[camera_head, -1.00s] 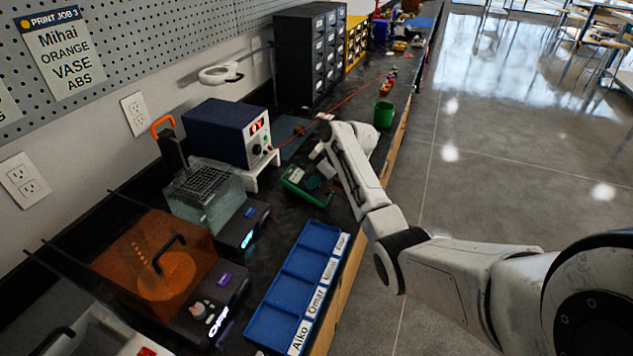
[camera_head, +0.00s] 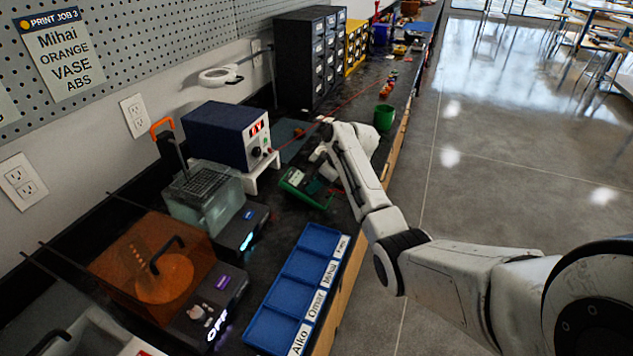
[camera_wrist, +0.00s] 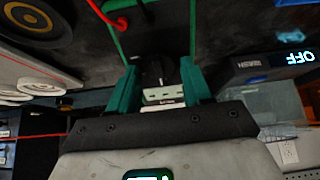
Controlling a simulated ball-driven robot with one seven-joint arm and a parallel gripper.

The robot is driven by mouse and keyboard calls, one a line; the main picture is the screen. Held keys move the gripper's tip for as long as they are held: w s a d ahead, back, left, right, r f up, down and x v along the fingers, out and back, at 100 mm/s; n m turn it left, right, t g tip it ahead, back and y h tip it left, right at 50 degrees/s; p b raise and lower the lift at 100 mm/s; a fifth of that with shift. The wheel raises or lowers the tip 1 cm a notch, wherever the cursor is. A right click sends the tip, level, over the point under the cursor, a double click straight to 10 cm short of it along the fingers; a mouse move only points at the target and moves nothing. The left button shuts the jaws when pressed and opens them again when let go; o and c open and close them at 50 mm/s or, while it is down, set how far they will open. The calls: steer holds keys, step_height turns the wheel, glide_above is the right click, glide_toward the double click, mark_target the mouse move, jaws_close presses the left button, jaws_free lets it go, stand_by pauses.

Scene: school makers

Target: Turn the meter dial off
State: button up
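The green meter (camera_head: 310,188) lies on the dark bench in the head view, its pale display facing up. My gripper (camera_head: 322,168) is at the meter's upper right end, and my arm covers part of it. In the wrist view, the meter's green rim (camera_wrist: 194,28) shows on both sides of its dark face. The black dial (camera_wrist: 155,68) lies between the two teal fingertips of my gripper (camera_wrist: 158,75). The fingers are apart, with a visible gap; contact with the dial cannot be made out. The dial's pointer setting is too small to read.
A blue power supply (camera_head: 225,135) on a white stand is left of the meter, with a red lead nearby. A blue labelled tray (camera_head: 300,285) lies in front. A green cup (camera_head: 384,116) stands beyond my gripper.

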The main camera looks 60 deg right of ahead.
steer(key=shift+o, duration=0.9)
steer(key=v, duration=1)
steer(key=shift+s+r, duration=0.2)
steer(key=shift+r, duration=0.15)
